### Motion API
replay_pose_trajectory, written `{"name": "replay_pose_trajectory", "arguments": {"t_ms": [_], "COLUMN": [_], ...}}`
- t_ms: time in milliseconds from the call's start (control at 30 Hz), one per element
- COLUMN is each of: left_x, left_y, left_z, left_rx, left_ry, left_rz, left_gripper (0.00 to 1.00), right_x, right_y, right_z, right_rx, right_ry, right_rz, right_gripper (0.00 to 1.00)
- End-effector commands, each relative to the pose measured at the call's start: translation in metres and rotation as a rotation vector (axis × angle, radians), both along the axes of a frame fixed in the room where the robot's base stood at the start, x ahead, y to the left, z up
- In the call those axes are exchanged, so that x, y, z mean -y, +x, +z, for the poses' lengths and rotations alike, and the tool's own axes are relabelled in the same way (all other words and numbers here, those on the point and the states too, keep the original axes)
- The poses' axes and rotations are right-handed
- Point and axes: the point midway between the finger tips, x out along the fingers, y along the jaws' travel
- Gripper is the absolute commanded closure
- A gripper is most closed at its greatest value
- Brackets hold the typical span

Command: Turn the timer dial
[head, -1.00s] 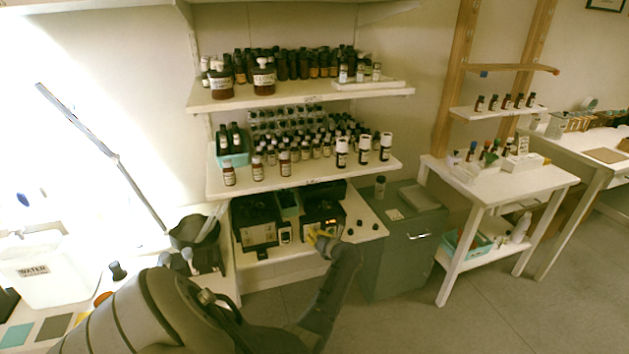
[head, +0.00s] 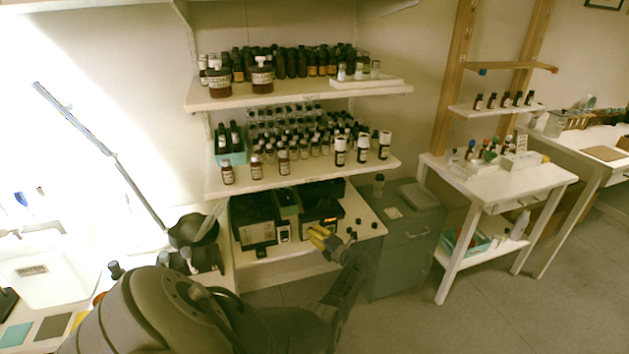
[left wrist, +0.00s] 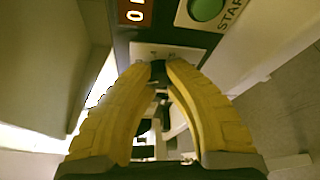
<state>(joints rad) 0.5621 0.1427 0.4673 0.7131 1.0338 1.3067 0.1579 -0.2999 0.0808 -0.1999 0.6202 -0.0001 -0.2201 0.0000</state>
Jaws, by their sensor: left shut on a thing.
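The timer device is a dark box (head: 318,212) with a lit display, at the right end of the low shelf in the head view. In the left wrist view its dark front panel (left wrist: 185,37) fills the top, with a red-lit display (left wrist: 135,12) and a green START button (left wrist: 206,9). My left gripper (head: 316,234) has yellow fingers and is at the front of this device. In the left wrist view the fingertips of my left gripper (left wrist: 159,67) are shut on a small dark timer dial (left wrist: 158,68), which they mostly hide. My right gripper is not in view.
A second dark device (head: 254,219) stands to the left on the low shelf (head: 283,256). Several small dark caps lie right of the timer. A shelf with several bottles (head: 300,180) hangs above. A grey cabinet (head: 407,248) stands at the right.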

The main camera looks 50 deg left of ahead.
Motion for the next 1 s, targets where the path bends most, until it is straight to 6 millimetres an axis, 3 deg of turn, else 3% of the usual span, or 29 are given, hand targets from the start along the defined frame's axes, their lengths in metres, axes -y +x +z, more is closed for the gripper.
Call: {"name": "replay_pose_trajectory", "arguments": {"t_ms": [33, 733, 767, 1000], "left_x": [0.0000, -0.0021, -0.0022, -0.0016], "left_y": [-0.0072, -0.0084, -0.0083, -0.0051], "left_z": [-0.0086, -0.0074, -0.0074, -0.0044], "left_rx": [-0.021, -0.071, -0.071, -0.069], "left_ry": [-0.006, 0.018, 0.019, 0.022], "left_rz": [0.012, 0.016, 0.016, 0.010], "left_gripper": [1.00, 1.00, 0.82, 0.55], "right_x": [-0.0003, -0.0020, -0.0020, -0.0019], "right_y": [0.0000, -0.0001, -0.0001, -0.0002], "right_z": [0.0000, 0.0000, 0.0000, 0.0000], "right_rx": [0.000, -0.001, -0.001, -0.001], "right_ry": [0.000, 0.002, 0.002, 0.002], "right_rz": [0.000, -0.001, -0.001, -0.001], "right_gripper": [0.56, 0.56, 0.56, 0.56]}}
